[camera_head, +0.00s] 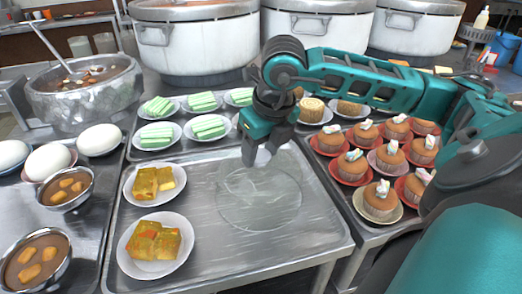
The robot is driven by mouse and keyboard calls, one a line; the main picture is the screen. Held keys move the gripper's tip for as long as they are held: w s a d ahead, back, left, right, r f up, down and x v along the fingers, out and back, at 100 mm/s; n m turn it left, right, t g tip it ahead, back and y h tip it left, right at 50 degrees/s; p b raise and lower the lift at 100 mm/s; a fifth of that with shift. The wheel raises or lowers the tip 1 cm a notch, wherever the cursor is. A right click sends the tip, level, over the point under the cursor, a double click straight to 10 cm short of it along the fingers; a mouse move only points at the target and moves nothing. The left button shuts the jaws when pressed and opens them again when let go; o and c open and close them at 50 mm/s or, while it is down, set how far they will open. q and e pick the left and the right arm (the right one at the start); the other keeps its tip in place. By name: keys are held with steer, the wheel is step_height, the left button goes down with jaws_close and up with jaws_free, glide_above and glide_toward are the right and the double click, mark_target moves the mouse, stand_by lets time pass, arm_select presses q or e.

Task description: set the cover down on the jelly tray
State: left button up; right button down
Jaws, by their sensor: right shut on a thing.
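My right gripper (264,140) comes in from the right, pointing down, and is shut on the top of a clear, see-through cover (260,205). The round cover shows faintly over the bare right part of a metal tray (318,232). I cannot tell whether its rim touches the tray or is a little above it. Two white plates with yellow-orange jelly-like pieces (153,243) (154,182) stand on the tray's left side, left of the cover and apart from it. My left gripper is not in view.
Plates of green-and-white striped slices (208,127) stand behind the tray. Cupcakes on red plates (354,164) crowd the right side. Bowls (35,262) and white eggs (99,139) are at left. Large stockpots (193,45) line the back. The tray's front right is clear.

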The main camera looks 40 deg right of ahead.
steer(key=shift+f, duration=0.2)
steer(key=c, duration=0.8)
jaws_free()
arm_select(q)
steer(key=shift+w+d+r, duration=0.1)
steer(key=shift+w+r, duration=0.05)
arm_select(e)
steer(key=o, duration=0.3)
steer(key=shift+o, duration=0.2)
steer(key=shift+r, duration=0.1)
steer(key=shift+r, duration=0.45)
arm_select(q)
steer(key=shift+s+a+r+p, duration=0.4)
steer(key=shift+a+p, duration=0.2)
steer(key=shift+p, duration=0.6)
arm_select(e)
steer(key=v, duration=1.1)
steer(key=shift+r, duration=0.15)
steer(key=shift+s, duration=0.15)
